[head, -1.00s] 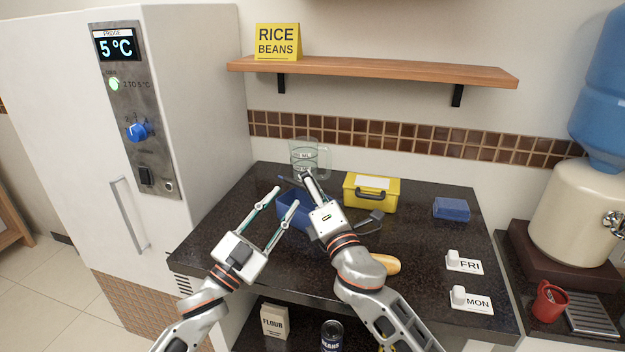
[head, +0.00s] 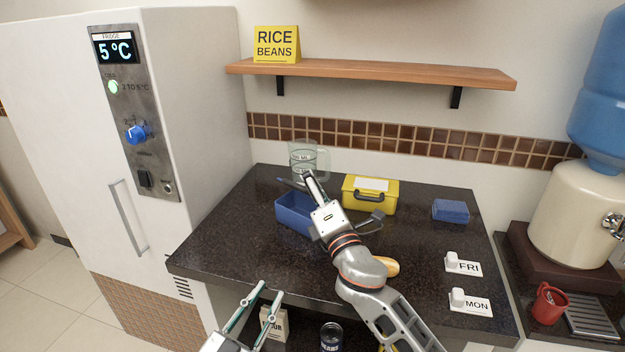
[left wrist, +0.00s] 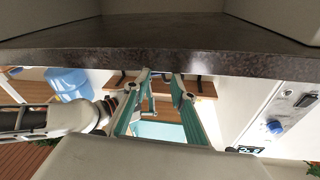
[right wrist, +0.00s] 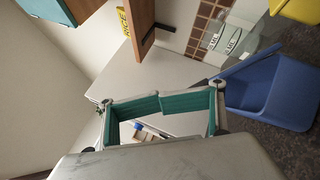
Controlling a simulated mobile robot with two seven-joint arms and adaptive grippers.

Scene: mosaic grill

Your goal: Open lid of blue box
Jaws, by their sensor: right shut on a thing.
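The blue box (head: 287,218) stands on the dark counter with its inside showing; it also shows at the right of the right wrist view (right wrist: 275,90). A thin blue strip that looks like its lid (head: 288,183) stands raised along the back edge. My right gripper (head: 308,177) is at the right end of this strip and shut, apparently on the lid; the contact is hard to see. The fingers also show in the right wrist view (right wrist: 160,103). My left gripper (head: 268,296) is open and empty, low in front of the counter edge, well away from the box.
A clear measuring jug (head: 305,158) stands behind the box, and a yellow box (head: 382,196) to its right. A smaller blue block (head: 450,210) lies further right. A bread roll (head: 386,266) lies by my right arm. The counter's front left is clear.

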